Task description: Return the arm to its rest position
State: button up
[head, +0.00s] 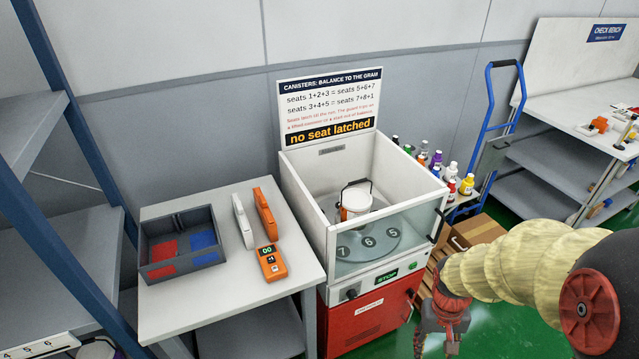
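My arm, with a cream ribbed sleeve (520,268) and a dark joint with a red disc, reaches in from the right edge. My gripper (437,345) hangs low at the bottom of the picture, in front of and to the right of the red cabinet base (366,318). It points down, and its tips are small and near the frame's lower edge. I cannot tell whether it is open or shut. I see nothing clearly held in it.
A white machine (312,205) with a glass front holds a white-and-orange canister (355,199) on a numbered turntable (367,240). A table (225,290) at left bears a divided bin (180,272) and an orange handheld device (271,263). Bottles, a blue hand truck (488,120) and a bench stand behind.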

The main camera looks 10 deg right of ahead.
jog(key=s+a+r+n+t, duration=0.1)
jog(key=a+r, duration=0.3)
jog(key=r, duration=0.4)
jog(key=s+a+r+n+t, duration=0.1)
jog(key=a+r+t, duration=0.2)
jog(key=r, duration=0.6)
jog(key=s+a+r+n+t+p, duration=0.1)
jog(key=a+r+t, duration=0.1)
jog(key=a+r, duration=0.3)
notch_tip(320, 180, up, 4)
jog(key=shift+a+r+t+y, duration=0.1)
jog(key=shift+a+t+y, duration=0.1)
jog(key=shift+t+y, duration=0.15)
